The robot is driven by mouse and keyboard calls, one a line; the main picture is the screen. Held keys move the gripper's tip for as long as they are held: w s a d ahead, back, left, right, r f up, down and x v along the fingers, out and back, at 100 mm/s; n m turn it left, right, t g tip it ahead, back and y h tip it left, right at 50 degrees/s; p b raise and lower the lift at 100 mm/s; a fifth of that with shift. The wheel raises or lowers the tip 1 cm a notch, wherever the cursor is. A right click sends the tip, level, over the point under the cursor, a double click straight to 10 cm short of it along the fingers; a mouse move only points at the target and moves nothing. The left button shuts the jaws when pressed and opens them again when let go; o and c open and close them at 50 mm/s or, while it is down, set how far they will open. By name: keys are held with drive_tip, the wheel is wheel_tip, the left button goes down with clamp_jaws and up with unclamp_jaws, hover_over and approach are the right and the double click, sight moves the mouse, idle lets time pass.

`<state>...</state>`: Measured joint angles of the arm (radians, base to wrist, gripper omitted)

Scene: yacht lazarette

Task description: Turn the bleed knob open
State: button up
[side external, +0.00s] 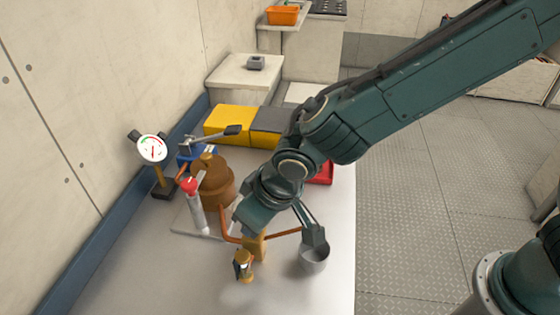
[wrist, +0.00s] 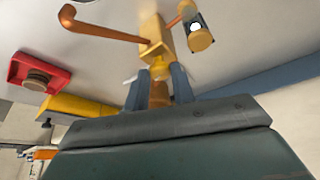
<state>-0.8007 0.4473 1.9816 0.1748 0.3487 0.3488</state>
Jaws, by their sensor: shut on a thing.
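The bleed knob (wrist: 160,69) is a small yellow piece at the end of the brass valve block (wrist: 151,33) in the wrist view. My gripper (wrist: 160,80) has one finger on each side of the knob and is shut on it. In the side external view, my gripper (side external: 252,226) is right above the brass block (side external: 256,246) and hides the knob. I cannot tell how far the knob is turned. A brass-capped sight glass (side external: 243,266) stands at the block's front.
A brown housing (side external: 212,184), a clear tube with a red top (side external: 193,202) and a white-faced gauge (side external: 152,148) stand left of my arm. Yellow (side external: 228,121) and grey (side external: 271,126) boxes lie behind. The bench front at left is clear.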

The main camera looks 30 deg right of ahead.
drive_tip(key=shift+a+m+h, duration=0.15)
drive_tip(key=shift+m+h, duration=0.45)
drive_tip(key=shift+m, duration=1.1)
drive_tip(key=o, duration=1)
drive_tip(key=shift+r, duration=0.1)
drive_tip(key=v, duration=1.3)
drive_tip(key=shift+s+r, duration=0.25)
drive_tip(key=shift+s, duration=0.05)
